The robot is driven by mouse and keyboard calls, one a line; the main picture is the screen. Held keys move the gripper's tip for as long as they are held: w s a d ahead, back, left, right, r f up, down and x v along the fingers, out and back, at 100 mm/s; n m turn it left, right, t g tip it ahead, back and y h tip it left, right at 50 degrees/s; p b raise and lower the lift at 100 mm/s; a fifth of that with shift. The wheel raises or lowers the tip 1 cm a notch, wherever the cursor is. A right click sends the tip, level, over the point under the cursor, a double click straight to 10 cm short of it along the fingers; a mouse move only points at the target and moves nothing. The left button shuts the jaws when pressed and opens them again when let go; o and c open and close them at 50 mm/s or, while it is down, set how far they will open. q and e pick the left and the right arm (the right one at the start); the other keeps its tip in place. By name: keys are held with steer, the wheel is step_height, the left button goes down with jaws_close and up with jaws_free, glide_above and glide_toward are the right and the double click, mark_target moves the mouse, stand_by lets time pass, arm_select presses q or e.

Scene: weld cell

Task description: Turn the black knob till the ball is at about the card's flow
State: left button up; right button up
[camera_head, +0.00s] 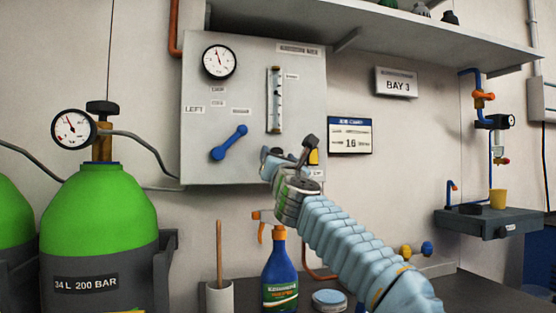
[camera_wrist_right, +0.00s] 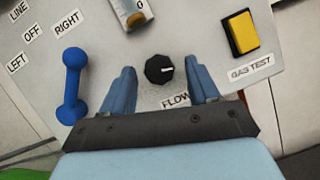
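The black knob (camera_wrist_right: 159,69) sits above the FLOW label in the right wrist view, its white mark pointing right. My right gripper (camera_wrist_right: 160,78) is open, one blue finger on each side of the knob with gaps between. In the head view my right gripper (camera_head: 285,160) covers the panel's lower right, hiding the knob. The flow tube (camera_head: 275,100) is upright on the grey panel above it; its ball is too small to place surely. The card (camera_head: 350,135) on the wall right of the panel reads 16. My left gripper is out of view.
A blue lever (camera_wrist_right: 73,85) is left of the knob and a yellow gas test button (camera_wrist_right: 241,33) is to its right. A round gauge (camera_head: 219,62) is at the panel's top left. A spray bottle (camera_head: 280,275) and a green cylinder (camera_head: 98,220) stand below.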

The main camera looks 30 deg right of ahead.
steer(key=b+v, duration=0.6)
steer(key=v, duration=0.7)
steer(key=shift+s+f, duration=0.2)
steer(key=shift+s, duration=0.1)
steer(key=shift+a, duration=0.15)
